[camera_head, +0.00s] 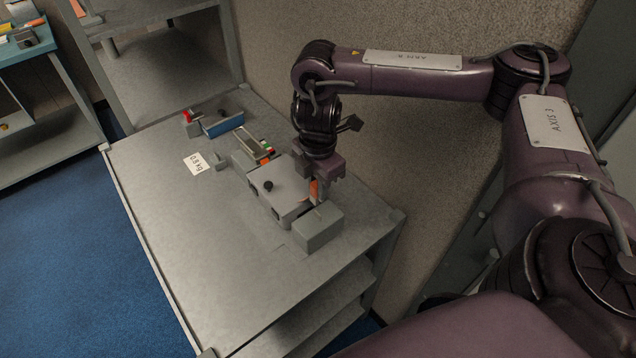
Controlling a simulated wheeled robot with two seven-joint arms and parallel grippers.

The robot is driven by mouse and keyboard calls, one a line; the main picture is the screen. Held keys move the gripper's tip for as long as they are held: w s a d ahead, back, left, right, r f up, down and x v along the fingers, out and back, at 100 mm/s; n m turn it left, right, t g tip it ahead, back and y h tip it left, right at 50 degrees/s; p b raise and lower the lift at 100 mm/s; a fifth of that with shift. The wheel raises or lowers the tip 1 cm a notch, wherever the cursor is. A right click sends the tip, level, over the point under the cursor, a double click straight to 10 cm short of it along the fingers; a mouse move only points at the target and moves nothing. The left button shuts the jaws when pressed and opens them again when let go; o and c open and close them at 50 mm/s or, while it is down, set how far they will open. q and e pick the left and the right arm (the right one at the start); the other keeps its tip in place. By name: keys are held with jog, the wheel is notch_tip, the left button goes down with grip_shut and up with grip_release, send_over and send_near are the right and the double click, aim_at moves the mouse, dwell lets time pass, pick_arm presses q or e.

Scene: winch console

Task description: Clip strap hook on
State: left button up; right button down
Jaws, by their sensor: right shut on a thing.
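My right gripper (317,190) reaches down over the right side of a grey console box (285,200) on the bench. It is shut on a small orange piece (314,188), which stands upright at the box's right edge. The fingers hide much of this piece, and I cannot tell whether it is the strap hook or whether it is clipped to anything. A black knob (268,185) sits on top of the box. A plain grey block (318,228) stands just in front of the box. My left gripper is out of view.
The grey bench (190,220) is clear on its left and front. A wall (400,155) rises close on the right.

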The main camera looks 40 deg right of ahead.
jog(key=shift+f+b, duration=0.6)
jog(key=shift+f, duration=0.25)
jog(key=shift+f+b, duration=0.7)
jog(key=shift+b, duration=0.2)
jog(key=shift+f, duration=0.55)
jog(key=shift+d+r+p, duration=0.1)
jog(key=shift+p, duration=0.4)
jog(key=shift+f+b, duration=0.45)
jog(key=shift+f, duration=0.5)
jog(key=shift+f, duration=0.4)
jog(key=c, duration=1.2)
grip_release()
